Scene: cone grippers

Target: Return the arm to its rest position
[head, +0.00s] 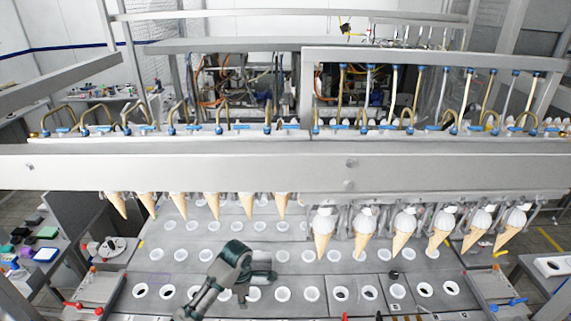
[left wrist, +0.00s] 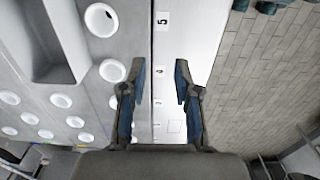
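My left arm comes in from the bottom of the head view, and its dark green and grey left gripper (head: 262,274) is over the perforated grey panel (head: 190,236). In the left wrist view the two fingers of the left gripper (left wrist: 160,88) stand apart with nothing between them. Below them are the panel's edge and a white strip with printed numbers (left wrist: 160,45). My right gripper is in neither view.
Several ice cream cones (head: 404,232) hang in a row under the machine's wide beam (head: 230,170). White ring holes (head: 312,294) line the panel. Tiled floor (left wrist: 250,75) lies beyond the panel edge.

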